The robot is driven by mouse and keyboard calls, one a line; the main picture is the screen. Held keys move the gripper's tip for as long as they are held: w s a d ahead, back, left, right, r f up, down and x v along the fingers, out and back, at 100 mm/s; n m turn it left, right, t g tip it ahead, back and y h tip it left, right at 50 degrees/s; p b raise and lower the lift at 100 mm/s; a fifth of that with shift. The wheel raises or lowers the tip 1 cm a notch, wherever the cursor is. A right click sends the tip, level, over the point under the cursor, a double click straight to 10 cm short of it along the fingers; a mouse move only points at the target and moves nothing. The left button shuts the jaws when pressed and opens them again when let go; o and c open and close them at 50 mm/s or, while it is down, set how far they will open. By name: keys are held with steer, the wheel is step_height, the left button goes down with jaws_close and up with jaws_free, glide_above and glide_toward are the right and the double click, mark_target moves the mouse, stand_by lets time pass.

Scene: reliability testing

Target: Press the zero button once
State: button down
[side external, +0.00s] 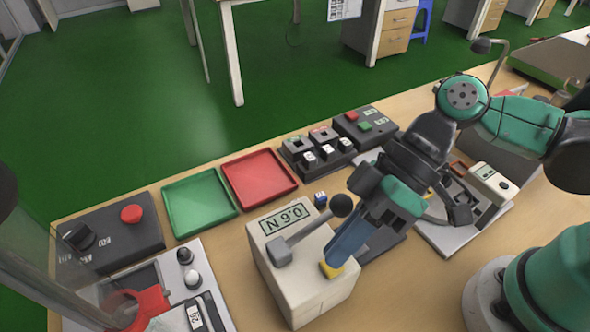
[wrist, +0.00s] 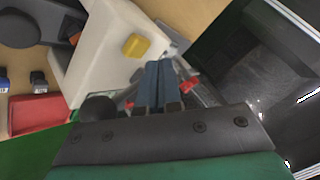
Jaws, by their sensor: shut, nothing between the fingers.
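A white box-shaped gauge (side external: 300,292) stands on the bench with a greenish display (side external: 284,219), seen upside down and showing a small reading in N. A yellow button (side external: 329,271) is on it; I see no legible zero label. The button also shows in the wrist view (wrist: 136,46), raised on the white face. My gripper (side external: 336,262) points down with its blue fingers shut and empty. In the side view its tips overlap the button's upper edge. In the wrist view the fingertips (wrist: 160,64) appear just right of and below the button; I cannot tell whether they touch.
A grey lever with a dark ball knob (side external: 341,205) crosses the gauge top near my fingers. Red (side external: 291,187) and green (side external: 168,192) trays lie behind. Switch boxes (side external: 366,126) stand farther back; a dark box with a red button (side external: 131,214) is at left.

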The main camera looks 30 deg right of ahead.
steer(key=shift+f, duration=0.1)
steer(key=shift+f, duration=0.35)
steer(key=shift+f, duration=0.4)
stand_by(0.4)
steer(key=shift+r, duration=0.85)
steer(key=shift+r, duration=2.5)
